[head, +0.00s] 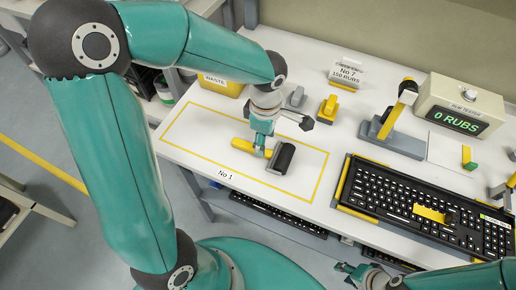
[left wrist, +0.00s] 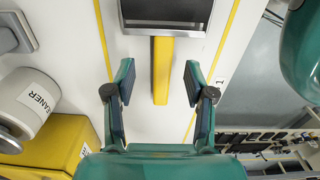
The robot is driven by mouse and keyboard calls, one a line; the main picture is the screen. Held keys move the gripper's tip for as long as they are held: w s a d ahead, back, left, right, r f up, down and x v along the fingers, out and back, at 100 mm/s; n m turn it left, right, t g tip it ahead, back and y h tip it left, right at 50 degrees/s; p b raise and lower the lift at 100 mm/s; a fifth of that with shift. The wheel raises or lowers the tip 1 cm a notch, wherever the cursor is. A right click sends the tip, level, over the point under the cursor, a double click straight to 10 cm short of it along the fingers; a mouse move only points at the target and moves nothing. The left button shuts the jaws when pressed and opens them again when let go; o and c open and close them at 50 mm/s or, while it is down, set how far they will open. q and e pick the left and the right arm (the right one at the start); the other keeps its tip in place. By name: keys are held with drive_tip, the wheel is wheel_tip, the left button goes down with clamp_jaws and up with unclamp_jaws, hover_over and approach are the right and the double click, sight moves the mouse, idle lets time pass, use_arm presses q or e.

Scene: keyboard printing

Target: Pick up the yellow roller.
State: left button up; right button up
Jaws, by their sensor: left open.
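The yellow roller lies on the white table inside a yellow outline marked No 1. Its dark roller head (head: 284,157) faces right, and its yellow handle (head: 243,146) points left. In the left wrist view the yellow handle (left wrist: 162,75) runs down from the dark head at the top edge. My left gripper (head: 262,148) is over the roller in the head view, hiding part of the handle. In the left wrist view its open fingers (left wrist: 158,85) stand on either side of the handle, with gaps to both. My right gripper (head: 352,270) is low at the table's front edge, small and unclear.
A yellow waste bin (head: 222,86) stands at the table's left end. A black keyboard (head: 400,195) with a yellow piece (head: 430,214) on it lies at right. A rub tester (head: 458,108) reading 0 RUBS and several small tools stand behind. A cleaner container (left wrist: 28,104) shows in the left wrist view.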

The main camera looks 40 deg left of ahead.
sight(253, 149)
use_arm(q)
wheel_tip(253, 149, down, 4)
drive_tip(key=shift+s+d+f, duration=0.1)
drive_tip(key=shift+d, duration=0.05)
clamp_jaws()
idle(0.3)
